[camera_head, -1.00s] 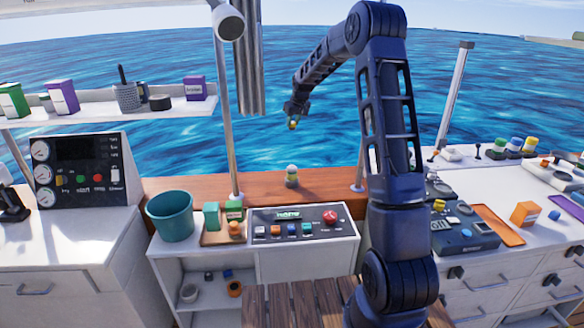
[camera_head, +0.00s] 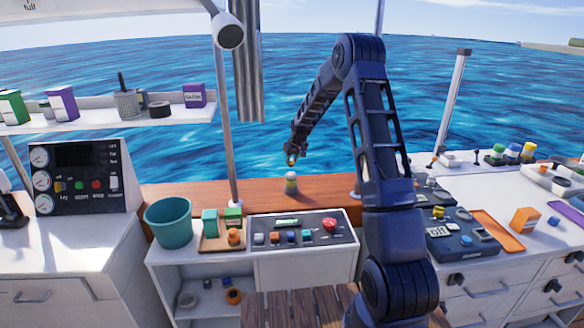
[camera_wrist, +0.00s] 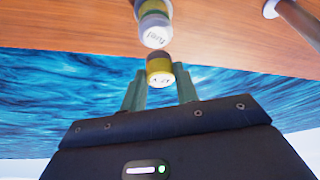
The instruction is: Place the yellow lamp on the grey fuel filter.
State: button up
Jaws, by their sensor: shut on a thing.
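My gripper (camera_head: 294,151) is shut on the yellow lamp (camera_head: 291,160) above the wooden ledge. In the wrist view the lamp (camera_wrist: 159,68) is a short yellow cylinder with a pale, marked end, between my two fingers (camera_wrist: 160,86). The grey fuel filter (camera_head: 291,184) stands upright on the ledge, just under the lamp in the head view. In the wrist view the filter (camera_wrist: 155,32) shows a pale labelled end and a greenish-yellow band, close to the lamp. A small gap seems to separate the two.
The wooden ledge (camera_head: 330,188) is clear around the filter. A metal post (camera_head: 227,130) stands to its left. A teal bucket (camera_head: 169,223), a tray with small boxes (camera_head: 211,244) and a button panel (camera_head: 303,228) lie in front. Water is behind.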

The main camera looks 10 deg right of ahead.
aim_at(293, 163)
jog(key=shift+f, duration=2.05)
jog(key=o, duration=1)
jog(key=shift+f, duration=0.1)
jog(key=shift+c, duration=0.2)
